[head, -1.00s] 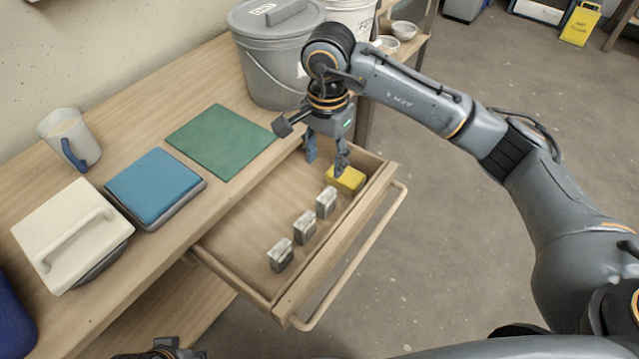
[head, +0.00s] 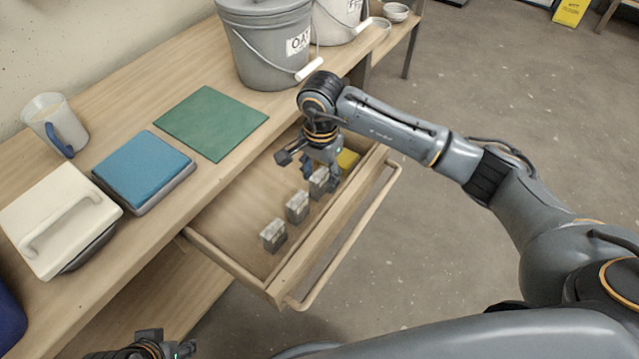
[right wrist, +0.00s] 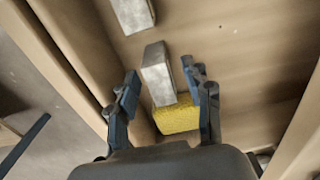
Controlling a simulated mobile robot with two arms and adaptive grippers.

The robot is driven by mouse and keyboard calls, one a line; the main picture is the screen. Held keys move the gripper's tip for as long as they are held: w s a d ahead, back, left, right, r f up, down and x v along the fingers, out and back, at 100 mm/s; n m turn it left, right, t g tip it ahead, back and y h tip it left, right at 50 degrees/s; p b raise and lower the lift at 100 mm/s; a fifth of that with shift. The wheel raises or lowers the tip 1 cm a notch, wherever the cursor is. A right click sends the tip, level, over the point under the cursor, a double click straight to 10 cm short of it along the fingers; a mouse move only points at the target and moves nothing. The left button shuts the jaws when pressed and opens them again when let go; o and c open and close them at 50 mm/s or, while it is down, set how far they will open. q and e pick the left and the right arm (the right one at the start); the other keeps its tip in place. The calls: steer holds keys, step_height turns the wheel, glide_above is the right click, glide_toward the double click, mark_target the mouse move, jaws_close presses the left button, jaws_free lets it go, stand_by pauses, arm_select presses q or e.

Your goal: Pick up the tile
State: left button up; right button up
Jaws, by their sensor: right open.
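Three small grey blocks, which look like the tiles, stand in a row in the open drawer (head: 232,216): a near tile (head: 273,236), a middle tile (head: 297,207) and a far tile (head: 319,183). My right gripper (head: 322,172) is open at the far tile and partly hides it. In the right wrist view, the far tile (right wrist: 158,75) lies between the spread fingers (right wrist: 162,82), with room on both sides. A second tile (right wrist: 132,14) shows beyond it. My left gripper (head: 150,347) is at the bottom edge, cut off, away from the tiles.
A yellow sponge-like block (head: 347,160) lies in the drawer right beside the far tile. The drawer front with its long handle (head: 345,238) borders the row.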

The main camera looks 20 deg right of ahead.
steer(key=shift+f, duration=0.15)
steer(key=shift+c, duration=0.4)
jaws_close()
